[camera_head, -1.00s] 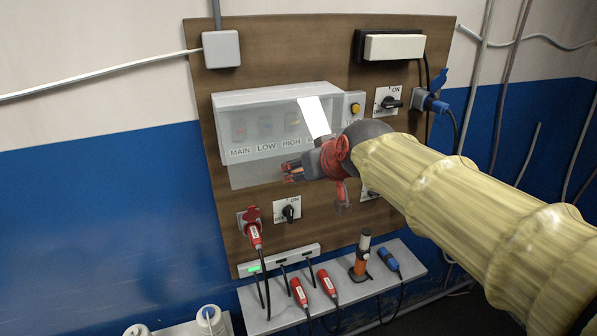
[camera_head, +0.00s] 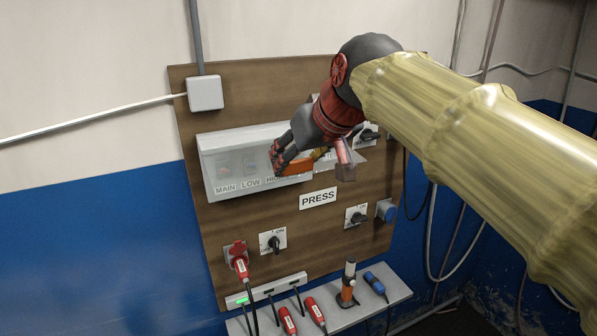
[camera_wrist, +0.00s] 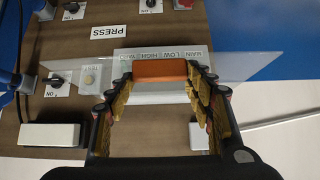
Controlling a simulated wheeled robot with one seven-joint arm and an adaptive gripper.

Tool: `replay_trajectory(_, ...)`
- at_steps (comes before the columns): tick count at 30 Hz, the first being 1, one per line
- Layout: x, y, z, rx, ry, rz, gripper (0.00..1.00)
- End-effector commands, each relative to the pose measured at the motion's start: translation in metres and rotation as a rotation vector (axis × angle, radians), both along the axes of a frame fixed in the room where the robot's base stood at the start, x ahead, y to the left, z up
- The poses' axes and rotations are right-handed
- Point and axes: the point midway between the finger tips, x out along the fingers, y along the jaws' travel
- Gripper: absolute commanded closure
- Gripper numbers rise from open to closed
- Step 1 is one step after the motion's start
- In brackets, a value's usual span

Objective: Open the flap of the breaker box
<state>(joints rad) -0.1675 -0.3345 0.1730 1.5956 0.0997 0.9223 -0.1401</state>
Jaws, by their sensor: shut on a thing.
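The breaker box (camera_head: 212,182) is a pale case with a see-through front on the brown board. The words MAIN and LOW show on it, and my gripper hides its right part. In the wrist view the clear flap (camera_wrist: 245,65) is a wide sheet across the box. My gripper (camera_head: 284,160) reaches in from the upper right. Its fingers are shut on an orange handle (camera_head: 298,169) at the front of the box. The handle (camera_wrist: 160,70) sits squarely between both fingers in the wrist view. I cannot tell how far the flap is lifted.
A PRESS sign (camera_head: 318,198) and rotary switches (camera_head: 273,242) are below the box. A red plug (camera_head: 241,267) hangs at lower left. The shelf (camera_head: 385,294) below holds red and blue connectors and an orange-black tool. Cables run along the wall at right.

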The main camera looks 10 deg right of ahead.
Motion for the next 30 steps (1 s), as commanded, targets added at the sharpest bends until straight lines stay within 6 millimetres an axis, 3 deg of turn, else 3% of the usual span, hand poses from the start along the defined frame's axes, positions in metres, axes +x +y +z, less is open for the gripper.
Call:
replay_trajectory(1, 0.002, 0.001, 0.012, 0.001, -0.010, 0.000, 0.93)
replay_trajectory(3, 0.004, 0.001, 0.018, -0.001, 0.002, 0.001, 0.93)
replay_trajectory(10, 0.007, 0.002, 0.030, -0.024, 0.085, -0.001, 0.93)
replay_trajectory(29, 0.008, 0.002, 0.027, -0.036, 0.130, 0.000, 0.93)
replay_trajectory(30, 0.008, 0.002, 0.027, -0.036, 0.131, 0.000, 0.46)
